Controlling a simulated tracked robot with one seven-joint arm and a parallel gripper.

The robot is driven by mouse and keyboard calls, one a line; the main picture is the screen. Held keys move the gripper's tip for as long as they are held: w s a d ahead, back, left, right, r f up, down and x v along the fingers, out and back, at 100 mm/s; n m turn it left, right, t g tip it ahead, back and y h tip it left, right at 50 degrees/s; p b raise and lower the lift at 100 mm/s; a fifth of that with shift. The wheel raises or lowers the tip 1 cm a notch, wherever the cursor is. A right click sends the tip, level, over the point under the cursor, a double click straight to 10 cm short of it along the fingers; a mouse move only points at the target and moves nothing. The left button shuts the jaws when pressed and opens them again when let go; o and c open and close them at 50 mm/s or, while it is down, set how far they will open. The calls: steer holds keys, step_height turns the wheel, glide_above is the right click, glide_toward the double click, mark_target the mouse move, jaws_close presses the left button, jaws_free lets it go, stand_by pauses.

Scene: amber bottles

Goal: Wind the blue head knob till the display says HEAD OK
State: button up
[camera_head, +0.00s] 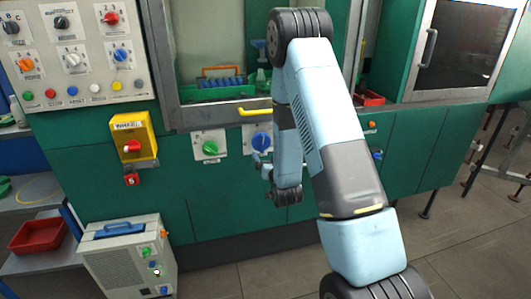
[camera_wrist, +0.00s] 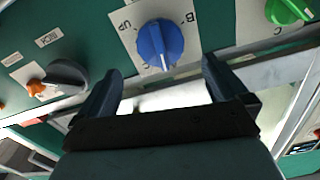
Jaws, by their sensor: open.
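A blue knob (camera_wrist: 160,43) with a white pointer line sits on a white plate marked "UP" and "B" in the wrist view. The pointer line points down in that picture. In the head view a blue knob (camera_head: 262,138) sits on the green machine front, partly behind my arm. My gripper (camera_wrist: 158,84) is open and empty, its two fingers apart on either side below the knob and not around it. In the head view my gripper (camera_head: 262,164) is small, just below the blue knob. I cannot make out a display reading HEAD OK in either view.
A green knob (camera_head: 210,148) is left of the blue one. A dark knob (camera_wrist: 66,76) and orange knob (camera_wrist: 36,87) are beside it in the wrist view. A yellow handle (camera_head: 256,112) sticks out above. A yellow box with a red knob (camera_head: 133,146) is farther left.

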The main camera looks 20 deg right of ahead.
mark_target(263, 146)
steer(key=shift+s, duration=1.1)
steer(key=shift+m, duration=0.7)
steer(key=w, duration=1.3)
steer(key=shift+w, duration=0.2)
steer(key=shift+c, duration=0.4)
steer(key=c, duration=0.6)
steer(key=shift+c, duration=0.2)
